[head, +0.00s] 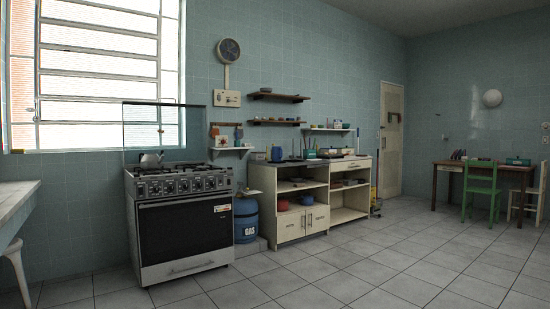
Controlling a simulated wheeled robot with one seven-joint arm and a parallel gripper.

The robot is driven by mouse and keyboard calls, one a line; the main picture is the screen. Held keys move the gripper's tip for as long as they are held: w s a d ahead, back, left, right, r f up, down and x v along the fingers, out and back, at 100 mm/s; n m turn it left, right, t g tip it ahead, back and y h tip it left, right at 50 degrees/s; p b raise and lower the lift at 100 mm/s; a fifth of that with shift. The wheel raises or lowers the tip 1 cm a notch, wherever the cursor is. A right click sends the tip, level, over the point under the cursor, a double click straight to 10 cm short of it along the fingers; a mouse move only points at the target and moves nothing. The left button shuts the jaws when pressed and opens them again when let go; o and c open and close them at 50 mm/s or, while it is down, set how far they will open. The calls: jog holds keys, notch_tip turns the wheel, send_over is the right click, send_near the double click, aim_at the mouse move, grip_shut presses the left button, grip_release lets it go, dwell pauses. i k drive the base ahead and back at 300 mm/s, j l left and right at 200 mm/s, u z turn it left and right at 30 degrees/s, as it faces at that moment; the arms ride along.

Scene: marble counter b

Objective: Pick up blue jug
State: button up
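A small blue container that looks like the blue jug (276,154) stands upright on the left end of the cream cabinet's counter top (290,163), against the tiled wall. It is far off and small, so its handle and spout cannot be made out. My gripper is not in view, and nothing in the frame shows it near the jug.
A white table (15,200) is at far left, a green chair (482,190) at right. The tiled floor (380,265) in front is clear.

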aim_at(277, 152)
jog(key=i, duration=4.35)
jog(key=j+u, duration=0.05)
jog(key=j, duration=0.05)
